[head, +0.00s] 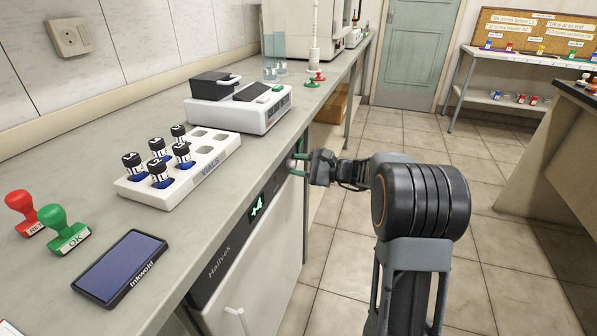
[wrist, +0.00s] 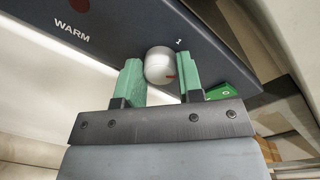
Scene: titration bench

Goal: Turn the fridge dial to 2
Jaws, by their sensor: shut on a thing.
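The fridge (head: 262,262) is a white-doored unit under the bench, with a dark front panel. A white "1" is printed just above and right of the dial; no "2" is legible. My gripper (wrist: 161,72) has its green fingers on both sides of the dial, shut on it. In the head view my gripper (head: 298,164) reaches the panel's far end, and the dial is mostly hidden there.
The panel's display (head: 257,208) reads +4 in green. The word WARM and a dark red spot (wrist: 80,5) are on the panel. The floor to the right is clear.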

